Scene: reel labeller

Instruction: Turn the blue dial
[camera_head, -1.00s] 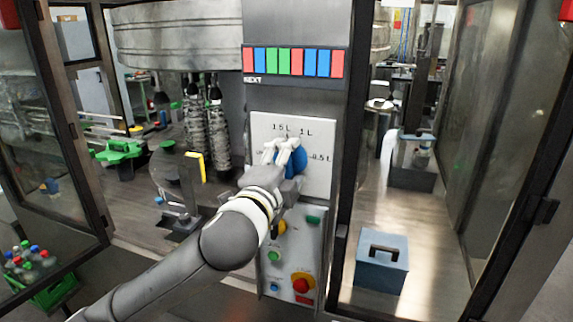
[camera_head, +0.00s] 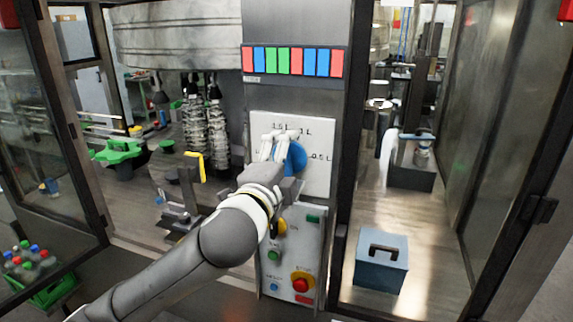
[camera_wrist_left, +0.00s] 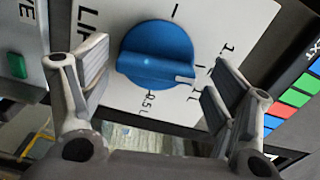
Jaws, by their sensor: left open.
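The blue dial (camera_head: 297,158) is mounted on a white panel (camera_head: 320,178) with volume labels, on the machine's central column. My left gripper (camera_head: 277,143) is in front of it and covers its left part in the head view. In the left wrist view the blue dial (camera_wrist_left: 150,45) is round with a raised grip bar and a white mark at the bar's right end. The open fingers of my left gripper (camera_wrist_left: 155,95) lie on either side of the dial, with gaps to it; contact is not visible. My right gripper is not in view.
Below the dial is a control panel (camera_head: 288,244) with a red stop button (camera_head: 302,281) and coloured buttons. A colour strip (camera_head: 293,62) is above. Framed glass doors stand at both sides. A blue-grey box (camera_head: 382,274) with a handle is at right.

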